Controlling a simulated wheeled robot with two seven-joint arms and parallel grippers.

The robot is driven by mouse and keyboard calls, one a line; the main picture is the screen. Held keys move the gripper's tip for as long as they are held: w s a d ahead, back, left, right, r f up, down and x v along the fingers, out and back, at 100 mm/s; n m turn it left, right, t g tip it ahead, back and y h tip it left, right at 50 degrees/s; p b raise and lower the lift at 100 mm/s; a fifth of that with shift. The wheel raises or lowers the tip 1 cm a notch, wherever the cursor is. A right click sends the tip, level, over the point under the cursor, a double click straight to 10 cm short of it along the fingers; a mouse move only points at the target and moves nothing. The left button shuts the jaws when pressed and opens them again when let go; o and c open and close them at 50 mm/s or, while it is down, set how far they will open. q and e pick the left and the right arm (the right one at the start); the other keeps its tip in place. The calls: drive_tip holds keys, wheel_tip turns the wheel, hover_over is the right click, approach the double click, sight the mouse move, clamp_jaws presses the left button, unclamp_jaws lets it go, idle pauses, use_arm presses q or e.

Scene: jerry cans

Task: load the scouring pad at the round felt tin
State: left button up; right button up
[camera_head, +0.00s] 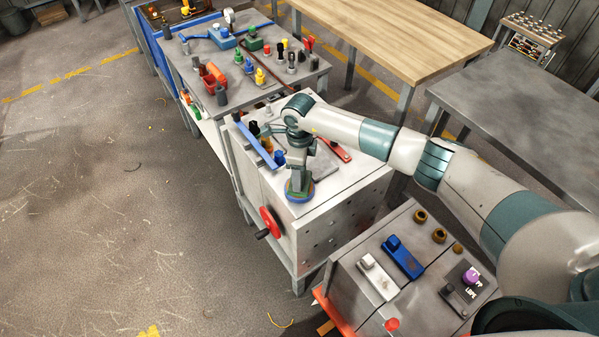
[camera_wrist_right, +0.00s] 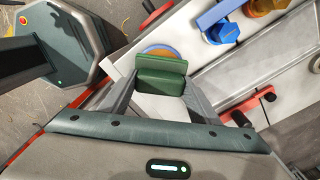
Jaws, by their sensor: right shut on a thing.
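The green scouring pad (camera_wrist_right: 161,83) shows in the right wrist view as a block between the fingers of my right gripper (camera_wrist_right: 160,92), which is shut on it. Just beyond the pad is a round tin (camera_wrist_right: 150,49) with a blue rim and an orange-brown inside, partly hidden by the pad. In the head view, my right gripper (camera_head: 299,182) points down over the blue-rimmed round tin (camera_head: 299,197) at the front corner of the grey cabinet top. I cannot tell whether the pad touches the tin. My left gripper is not in view.
A blue bar (camera_head: 257,144) and small bottles stand behind the gripper on the cabinet top (camera_head: 335,190). A red-handled tool (camera_head: 334,149) lies to the right. A red crank wheel (camera_head: 270,222) sticks out from the cabinet's side. A cluttered bench (camera_head: 200,62) stands behind.

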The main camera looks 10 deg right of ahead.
drive_tip(key=shift+f+b, duration=0.35)
idle(0.3)
drive_tip(key=shift+s+f+b, duration=0.1)
drive_tip(key=shift+b, duration=0.2)
idle(2.0)
drive_tip(key=shift+r+p, duration=0.45)
drive_tip(key=shift+r, duration=0.35)
drive_tip(key=shift+r+p, duration=1.2)
drive_tip(key=shift+r, duration=1.6)
